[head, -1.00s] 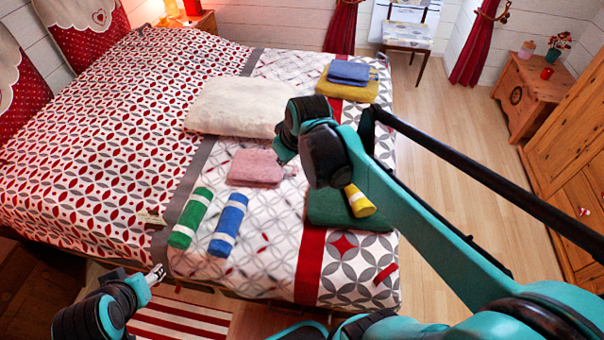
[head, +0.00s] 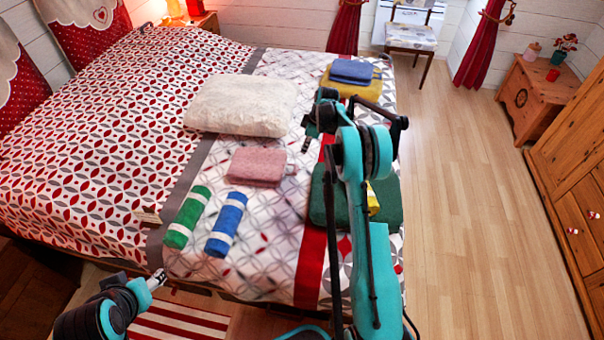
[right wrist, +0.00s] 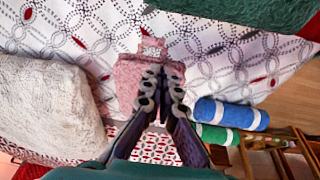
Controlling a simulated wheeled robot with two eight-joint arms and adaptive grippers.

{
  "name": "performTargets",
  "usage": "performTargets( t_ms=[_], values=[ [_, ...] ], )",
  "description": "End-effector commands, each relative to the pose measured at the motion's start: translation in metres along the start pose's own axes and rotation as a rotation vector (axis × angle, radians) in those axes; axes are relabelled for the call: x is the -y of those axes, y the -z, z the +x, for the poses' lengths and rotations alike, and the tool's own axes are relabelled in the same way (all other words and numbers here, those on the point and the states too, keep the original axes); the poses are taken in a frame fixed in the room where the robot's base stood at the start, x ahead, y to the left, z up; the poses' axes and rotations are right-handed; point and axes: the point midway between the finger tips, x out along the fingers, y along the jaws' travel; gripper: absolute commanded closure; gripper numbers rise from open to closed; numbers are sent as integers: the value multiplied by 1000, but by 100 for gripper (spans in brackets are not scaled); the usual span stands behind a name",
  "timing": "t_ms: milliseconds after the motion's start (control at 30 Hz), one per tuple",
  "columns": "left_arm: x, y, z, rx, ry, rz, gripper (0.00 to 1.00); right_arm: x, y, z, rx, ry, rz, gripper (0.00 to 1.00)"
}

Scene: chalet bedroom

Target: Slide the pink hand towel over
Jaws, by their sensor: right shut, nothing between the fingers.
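The pink hand towel (head: 256,167) lies folded on the bed, in front of the cream pillow (head: 240,106) and behind the green and blue rolled towels. My right gripper (head: 307,143) is to the right of the towel in the head view, pointing down. In the right wrist view its fingers (right wrist: 162,70) are together and empty, over part of the pink towel (right wrist: 128,82). I cannot tell whether they touch it. A pale patterned patch (right wrist: 152,48) shows at the towel's edge. My left gripper (head: 157,278) is off the bed's near edge; its jaw opening is unclear.
The green roll (head: 188,218) and blue roll (head: 226,225) lie nearer me. A dark green folded towel (head: 388,203) with a yellow roll (head: 373,200) is partly behind my right arm. Blue (head: 352,71) and yellow (head: 350,89) folded cloths are stacked farther back. The wooden floor at right is clear.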

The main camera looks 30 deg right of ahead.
Motion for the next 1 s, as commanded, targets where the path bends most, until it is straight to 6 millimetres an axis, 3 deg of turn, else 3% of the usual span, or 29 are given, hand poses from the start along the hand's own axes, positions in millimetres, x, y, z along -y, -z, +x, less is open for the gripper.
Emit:
performTargets(
  t_ms=[100, 300, 467, 800, 1000],
  values=[
    [0, -2, 4, 0, 0, 0, 48, -11, -18, 32, -6, 23, -44, 100],
    [0, -4, 6, 0, 0, 0, 48, -16, -30, 55, -12, 41, -80, 100],
    [0, -9, 12, 0, 0, 0, 48, -15, -31, 75, -13, 43, -84, 100],
    [0, -24, 33, 0, 0, 0, 48, -12, -30, 136, -12, 42, -83, 100],
    [0, -27, 38, 0, 0, 0, 48, -12, -30, 152, -12, 41, -82, 100]
  ],
)
